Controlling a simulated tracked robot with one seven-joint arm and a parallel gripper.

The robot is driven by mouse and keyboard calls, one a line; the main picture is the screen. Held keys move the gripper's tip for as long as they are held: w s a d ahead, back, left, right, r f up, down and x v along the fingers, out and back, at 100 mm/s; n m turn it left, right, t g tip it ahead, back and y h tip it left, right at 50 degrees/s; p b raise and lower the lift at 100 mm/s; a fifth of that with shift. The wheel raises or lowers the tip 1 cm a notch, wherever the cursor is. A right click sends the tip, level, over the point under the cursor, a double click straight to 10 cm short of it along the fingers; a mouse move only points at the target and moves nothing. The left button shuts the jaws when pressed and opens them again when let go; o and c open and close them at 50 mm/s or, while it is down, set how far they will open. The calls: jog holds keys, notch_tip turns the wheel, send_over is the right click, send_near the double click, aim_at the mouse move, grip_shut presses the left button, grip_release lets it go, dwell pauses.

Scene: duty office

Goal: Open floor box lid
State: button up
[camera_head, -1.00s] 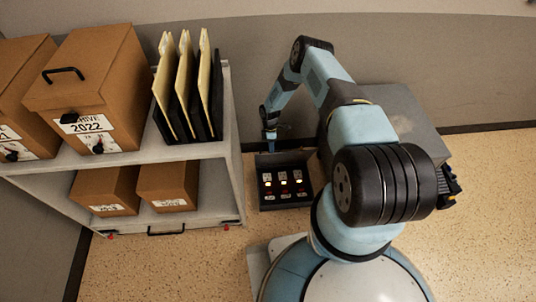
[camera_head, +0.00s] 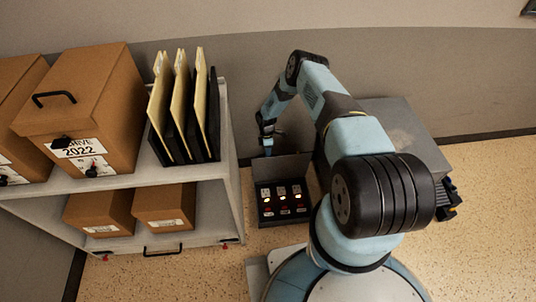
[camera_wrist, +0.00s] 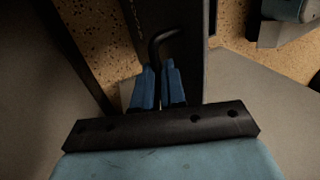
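The floor box (camera_head: 284,207) is a dark box on the floor with lit sockets or switches inside. Its lid (camera_head: 283,168) stands raised at the back, so the inside shows from above. My gripper (camera_head: 267,146) is just behind the lid's top left, small in the head view. In the wrist view, the two blue fingers of my gripper (camera_wrist: 159,72) are close together at the end of a bent black handle (camera_wrist: 160,38) on the dark lid panel (camera_wrist: 190,65). The handle's end runs between the fingertips, and they look shut on it. The contact itself is partly hidden.
A grey shelf cart (camera_head: 205,185) with brown archive boxes (camera_head: 85,105) and upright folders (camera_head: 182,105) stands left of the floor box. A grey cabinet (camera_head: 400,125) stands behind my arm at right. The wall is close behind. Floor is clear at far right.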

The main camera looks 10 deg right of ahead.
jog(key=o, duration=0.3)
jog(key=shift+s+d+f, duration=0.15)
jog(key=shift+d+f, duration=0.05)
jog(key=shift+d, duration=0.1)
jog(key=shift+o, duration=0.9)
jog(key=shift+a+r, duration=0.1)
jog(key=shift+a, duration=0.1)
jog(key=v, duration=1.3)
jog(key=shift+r, duration=0.3)
